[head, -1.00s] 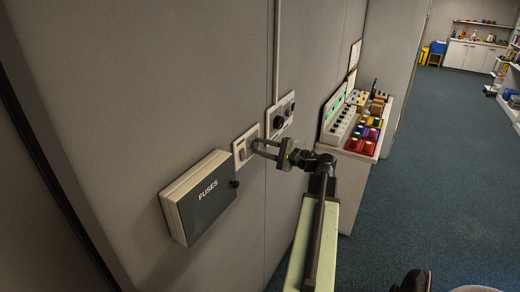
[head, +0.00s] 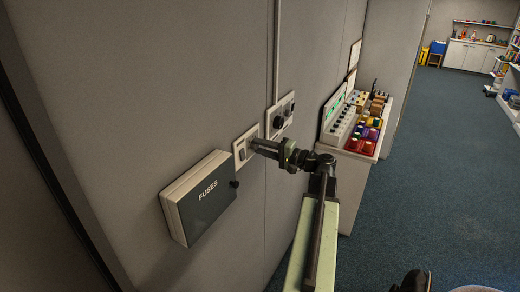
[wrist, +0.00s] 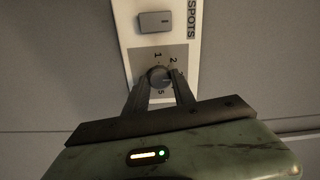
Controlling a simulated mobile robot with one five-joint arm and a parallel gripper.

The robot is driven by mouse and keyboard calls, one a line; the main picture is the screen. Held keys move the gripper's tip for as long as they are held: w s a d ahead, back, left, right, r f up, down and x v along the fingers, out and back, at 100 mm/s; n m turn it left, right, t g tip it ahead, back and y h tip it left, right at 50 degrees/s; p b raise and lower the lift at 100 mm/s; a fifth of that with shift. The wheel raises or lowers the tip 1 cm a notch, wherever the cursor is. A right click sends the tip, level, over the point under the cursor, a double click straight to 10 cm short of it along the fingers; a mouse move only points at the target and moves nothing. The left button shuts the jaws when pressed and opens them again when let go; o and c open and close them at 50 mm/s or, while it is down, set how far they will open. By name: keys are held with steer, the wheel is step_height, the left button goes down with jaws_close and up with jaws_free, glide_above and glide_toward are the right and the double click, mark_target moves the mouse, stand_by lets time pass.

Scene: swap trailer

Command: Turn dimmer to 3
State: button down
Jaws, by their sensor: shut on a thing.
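The dimmer knob (wrist: 158,75) is a small round grey knob on a grey square of a white wall plate (wrist: 121,22) marked SPOTS. In the head view my gripper (head: 256,147) reaches from the right to the same plate (head: 240,147) and hides the knob.
A rocker switch (wrist: 155,21) sits beside the knob on the plate. A grey FUSES box (head: 201,198) juts from the wall at lower left. Another control plate (head: 288,104) is at upper right. A console (head: 336,124) stands on a counter beyond it. Blue floor (head: 435,170) is open at right.

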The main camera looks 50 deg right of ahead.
steer(key=shift+a+f, duration=0.15)
steer(key=c, duration=1.1)
jaws_free()
steer(key=shift+o, duration=0.2)
steer(key=shift+s, duration=0.1)
steer(key=v, duration=0.8)
